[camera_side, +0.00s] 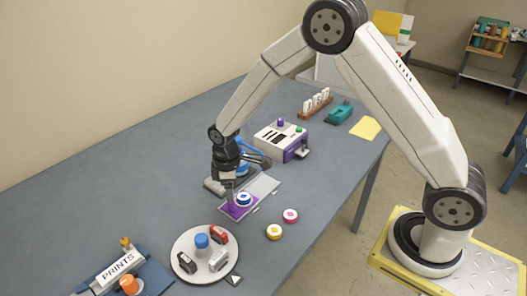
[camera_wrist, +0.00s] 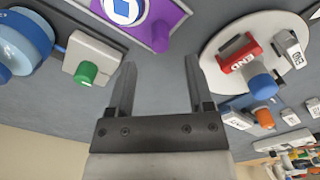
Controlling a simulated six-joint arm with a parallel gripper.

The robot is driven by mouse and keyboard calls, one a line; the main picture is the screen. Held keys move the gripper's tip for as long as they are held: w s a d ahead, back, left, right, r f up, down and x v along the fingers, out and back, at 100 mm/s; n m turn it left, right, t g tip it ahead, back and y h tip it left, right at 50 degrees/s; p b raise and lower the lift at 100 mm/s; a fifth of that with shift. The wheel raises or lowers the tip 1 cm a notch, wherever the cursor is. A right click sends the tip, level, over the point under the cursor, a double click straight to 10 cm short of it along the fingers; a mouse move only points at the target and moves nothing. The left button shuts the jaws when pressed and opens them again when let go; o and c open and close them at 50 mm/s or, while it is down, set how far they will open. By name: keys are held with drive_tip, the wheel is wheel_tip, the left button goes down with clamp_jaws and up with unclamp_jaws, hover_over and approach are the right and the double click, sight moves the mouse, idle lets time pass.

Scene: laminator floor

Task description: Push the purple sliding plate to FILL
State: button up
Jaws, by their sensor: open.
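The purple sliding plate (camera_side: 232,213) lies at the near end of a flat grey track (camera_side: 263,186) on the table. In the side view my gripper (camera_side: 229,196) points down at the plate's back edge. Contact cannot be told. No FILL marking is readable.
A blue-and-grey machine with a green knob (camera_wrist: 86,72) stands close to the plate. A round white turntable (camera_side: 202,277) with several blocks is nearer the camera. Yellow (camera_side: 274,232) and pink (camera_side: 290,215) discs lie to the right. A white-and-purple box (camera_side: 277,142) stands behind.

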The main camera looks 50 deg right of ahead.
sight(232, 211)
drive_tip(key=shift+f, duration=2.95)
clamp_jaws()
